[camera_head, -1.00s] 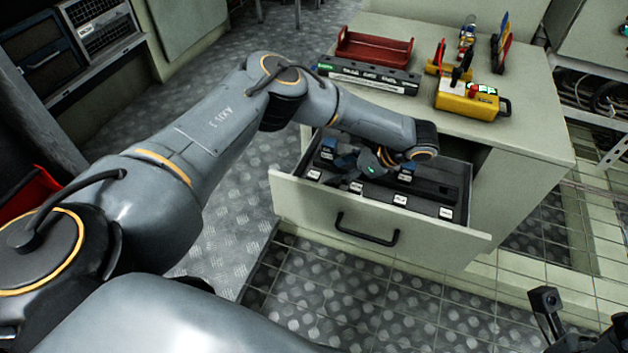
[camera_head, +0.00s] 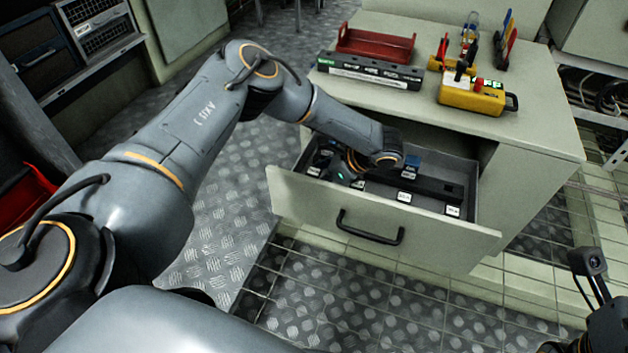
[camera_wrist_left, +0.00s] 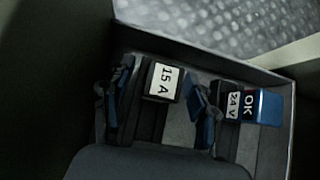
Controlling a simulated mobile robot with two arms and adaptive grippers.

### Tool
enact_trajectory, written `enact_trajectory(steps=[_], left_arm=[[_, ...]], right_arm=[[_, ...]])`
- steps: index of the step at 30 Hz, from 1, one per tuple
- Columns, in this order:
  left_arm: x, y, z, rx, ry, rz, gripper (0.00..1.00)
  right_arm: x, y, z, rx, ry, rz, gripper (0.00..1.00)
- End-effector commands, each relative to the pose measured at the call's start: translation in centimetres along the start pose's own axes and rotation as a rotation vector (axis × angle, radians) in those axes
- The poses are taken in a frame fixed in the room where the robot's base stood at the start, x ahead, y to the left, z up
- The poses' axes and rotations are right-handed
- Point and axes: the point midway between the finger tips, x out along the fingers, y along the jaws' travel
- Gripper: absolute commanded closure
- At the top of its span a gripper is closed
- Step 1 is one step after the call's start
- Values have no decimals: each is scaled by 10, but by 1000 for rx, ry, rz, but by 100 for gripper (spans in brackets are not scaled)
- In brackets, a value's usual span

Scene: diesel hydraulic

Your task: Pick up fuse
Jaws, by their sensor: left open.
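A dark block labelled "15 A" (camera_wrist_left: 162,82), which looks like a fuse, stands in the open drawer (camera_head: 375,222). In the left wrist view it lies between the two fingers of my left gripper (camera_wrist_left: 160,105), with a gap visible on each side. A blue fuse-like block labelled "24 V" and "OK" (camera_wrist_left: 262,107) stands just right of the right finger; a blue block also shows in the head view (camera_head: 412,161). My left gripper (camera_head: 340,172) is open and down inside the drawer, partly hidden by its own wrist. At the lower right, part of my right arm shows, its fingers not clear.
The drawer's walls and front panel with a black handle (camera_head: 370,228) surround my left gripper. Several white labels sit along the dark rack inside. On the cabinet top (camera_head: 540,115) are a red tray (camera_head: 375,46), a black strip (camera_head: 370,72) and a yellow box (camera_head: 471,95).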

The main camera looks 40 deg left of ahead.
Motion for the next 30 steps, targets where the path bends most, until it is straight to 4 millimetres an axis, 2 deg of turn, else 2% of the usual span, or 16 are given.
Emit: enact_trajectory(steps=[1, 9, 19, 30], left_arm=[[0, 0, 0, 0, 0, 0, 48], [0, 0, 0, 0, 0, 0, 100], [-6, 0, 6, 0, 1, 0, 100], [-54, 0, 54, -2, 1, 1, 100]], right_arm=[[0, 0, 0, 0, 0, 0, 66], [0, 0, 0, 0, 0, 0, 66], [5, 0, -1, 1, 4, 1, 66], [-14, 1, -8, 16, -125, 50, 66]])
